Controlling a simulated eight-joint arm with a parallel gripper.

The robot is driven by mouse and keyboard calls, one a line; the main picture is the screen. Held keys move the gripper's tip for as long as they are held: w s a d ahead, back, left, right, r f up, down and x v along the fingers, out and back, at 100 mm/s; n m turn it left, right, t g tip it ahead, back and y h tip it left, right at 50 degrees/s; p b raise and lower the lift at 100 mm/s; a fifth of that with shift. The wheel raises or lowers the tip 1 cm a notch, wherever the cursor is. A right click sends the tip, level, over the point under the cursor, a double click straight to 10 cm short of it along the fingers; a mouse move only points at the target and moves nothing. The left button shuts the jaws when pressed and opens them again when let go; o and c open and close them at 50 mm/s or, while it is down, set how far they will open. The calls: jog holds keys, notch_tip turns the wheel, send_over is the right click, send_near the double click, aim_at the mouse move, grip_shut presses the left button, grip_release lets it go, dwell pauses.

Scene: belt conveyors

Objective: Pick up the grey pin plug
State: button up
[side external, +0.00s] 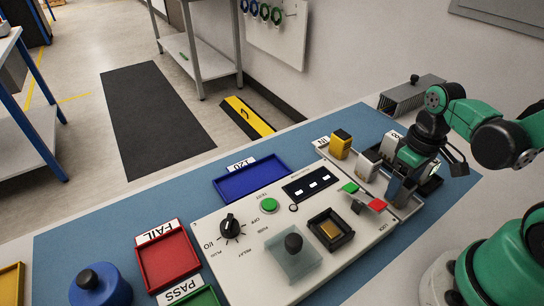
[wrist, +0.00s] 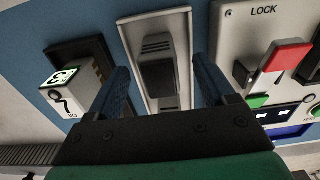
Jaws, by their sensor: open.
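A dark grey plug-like block, which looks like the grey pin plug (wrist: 158,72), lies in a narrow pale holder (wrist: 128,38) in the wrist view. My gripper (wrist: 162,68) is open, with one blue finger on each side of it. I cannot tell whether the fingers touch it; I see no grip. In the side view my gripper (side external: 398,188) points down at the right end of the white panel, and it hides this block there. A grey block with a pale top (side external: 368,165) stands just left of my gripper.
A yellow block (side external: 341,145) stands farther left. A red lever (side external: 377,205) and a green piece (side external: 350,187) are close to my gripper. In the wrist view a labelled module (wrist: 75,85) sits to the left. A blue tray (side external: 250,178) and a red tray (side external: 168,258) lie on the left.

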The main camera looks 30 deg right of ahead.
jog(key=shift+f, duration=0.85)
grip_shut()
